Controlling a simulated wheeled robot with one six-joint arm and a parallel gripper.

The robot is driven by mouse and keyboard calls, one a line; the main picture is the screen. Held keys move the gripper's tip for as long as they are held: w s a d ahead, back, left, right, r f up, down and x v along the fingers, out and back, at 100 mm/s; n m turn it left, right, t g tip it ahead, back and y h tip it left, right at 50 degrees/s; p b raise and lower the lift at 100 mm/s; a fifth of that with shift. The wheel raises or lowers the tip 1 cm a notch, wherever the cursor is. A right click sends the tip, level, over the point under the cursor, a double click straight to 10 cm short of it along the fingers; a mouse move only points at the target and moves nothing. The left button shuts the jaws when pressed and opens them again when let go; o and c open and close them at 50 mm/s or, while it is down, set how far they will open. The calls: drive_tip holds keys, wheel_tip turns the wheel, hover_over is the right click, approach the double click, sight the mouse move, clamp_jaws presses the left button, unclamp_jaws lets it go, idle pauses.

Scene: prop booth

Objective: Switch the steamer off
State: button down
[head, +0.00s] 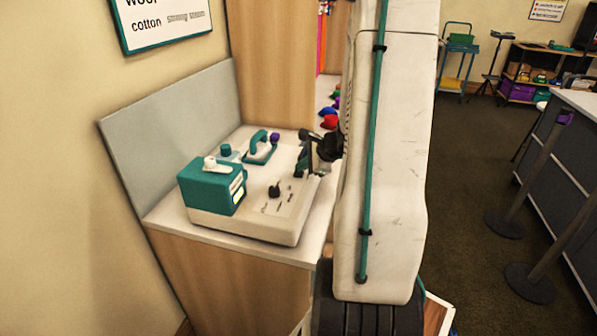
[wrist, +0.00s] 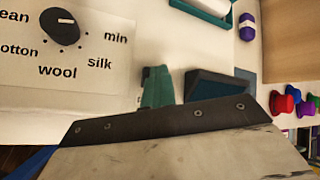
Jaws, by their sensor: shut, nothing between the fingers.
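The steamer is a white base (head: 262,222) on the counter, with a teal box (head: 208,190) at its left bearing a white knob. A black dial (head: 274,190) sits on the base top. In the wrist view the dial (wrist: 60,26) has a white mark and stands among words including "wool", "silk" and "min"; the word at its upper left is cut off. My gripper (head: 308,157) is shut and empty at the right of the base, apart from the dial. In the wrist view dark and teal parts show above a dark plate; the fingertips are hard to make out.
A grey panel (head: 175,125) and wall stand behind the counter (head: 172,225). Coloured objects (head: 329,121) lie beyond it. Barrier posts (head: 530,280) and a desk stand right; open carpet lies between.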

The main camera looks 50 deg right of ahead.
sight(302, 173)
drive_tip(key=shift+r, duration=3.15)
